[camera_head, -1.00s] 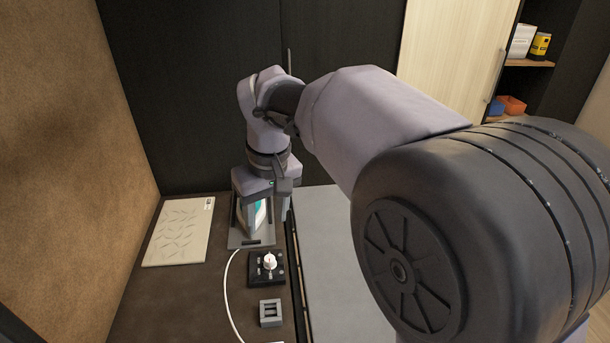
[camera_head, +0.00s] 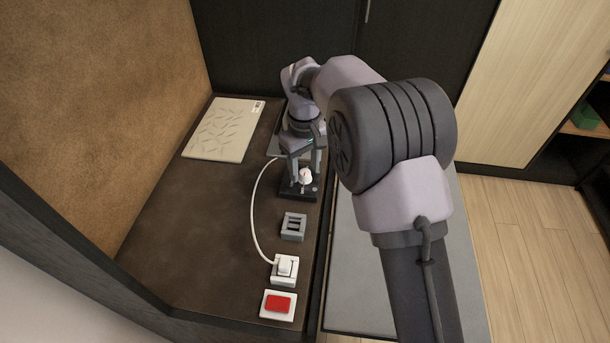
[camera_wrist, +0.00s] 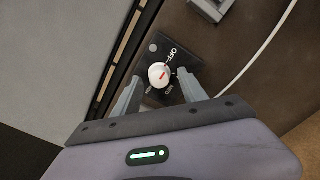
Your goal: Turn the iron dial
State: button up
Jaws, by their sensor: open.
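The iron dial is a round white knob (camera_head: 306,176) with a red mark, on a black square plate (camera_head: 287,190) on the brown counter. My gripper (camera_wrist: 163,82) is open, pointing down, with one finger on each side of the knob. A gap shows between each finger and the knob in the wrist view. In the head view my gripper (camera_head: 304,168) is over the plate; its height above the counter is hard to tell.
A grey slotted block (camera_head: 293,226), a white socket with a plug (camera_head: 284,268) and a red switch (camera_head: 279,304) stand nearer on the counter. A white cord (camera_head: 256,215) curves left of the dial. A pale patterned board (camera_head: 222,130) lies at the back left.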

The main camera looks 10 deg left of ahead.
jog(key=shift+f, duration=0.5)
grip_shut()
